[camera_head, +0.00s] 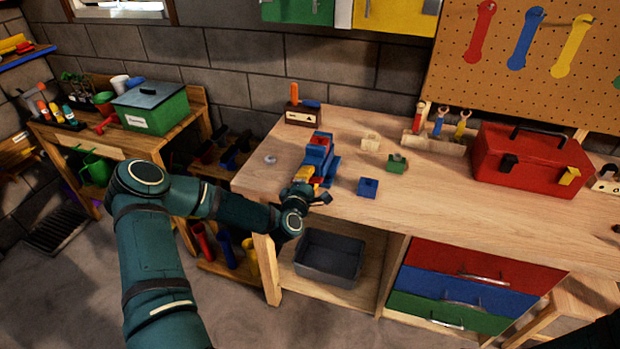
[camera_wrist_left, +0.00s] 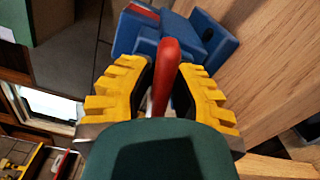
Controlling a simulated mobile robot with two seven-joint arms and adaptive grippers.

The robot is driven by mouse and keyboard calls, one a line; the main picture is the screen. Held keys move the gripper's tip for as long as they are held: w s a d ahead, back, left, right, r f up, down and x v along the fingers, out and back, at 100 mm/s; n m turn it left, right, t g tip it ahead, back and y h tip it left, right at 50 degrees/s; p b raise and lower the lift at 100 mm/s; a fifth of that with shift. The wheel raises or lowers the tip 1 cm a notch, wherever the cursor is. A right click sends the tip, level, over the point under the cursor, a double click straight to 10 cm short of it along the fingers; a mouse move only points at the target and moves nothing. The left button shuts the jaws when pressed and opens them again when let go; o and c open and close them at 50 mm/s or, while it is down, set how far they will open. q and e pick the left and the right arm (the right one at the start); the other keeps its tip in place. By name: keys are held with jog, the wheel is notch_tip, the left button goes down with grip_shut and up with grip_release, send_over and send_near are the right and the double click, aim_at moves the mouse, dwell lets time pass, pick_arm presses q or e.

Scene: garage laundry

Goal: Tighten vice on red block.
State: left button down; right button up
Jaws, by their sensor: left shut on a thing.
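The blue vice (camera_head: 318,152) stands on the left part of the wooden workbench. It also shows in the left wrist view (camera_wrist_left: 212,38). A small patch of red (camera_wrist_left: 143,11), which seems to be the red block, shows at the vice in the left wrist view; most of it is hidden. The vice's red handle (camera_wrist_left: 168,75) points towards my wrist camera. My left gripper (camera_wrist_left: 166,88) has its yellow toothed fingers on both sides of this handle and is shut on it. In the head view the left gripper (camera_head: 308,181) is at the vice's near end. My right gripper is not in view.
On the workbench (camera_head: 440,200) are a blue block (camera_head: 368,187), a green block (camera_head: 397,163), a cream block (camera_head: 370,143) and a red toolbox (camera_head: 530,158). A grey bin (camera_head: 330,258) sits below. The bench's front middle is clear.

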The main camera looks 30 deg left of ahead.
pick_arm(q)
jog(key=c, duration=1)
grip_release()
jog(key=shift+s, duration=0.1)
jog(key=v, duration=1.1)
jog(key=shift+s, duration=0.4)
jog(key=shift+d, duration=0.1)
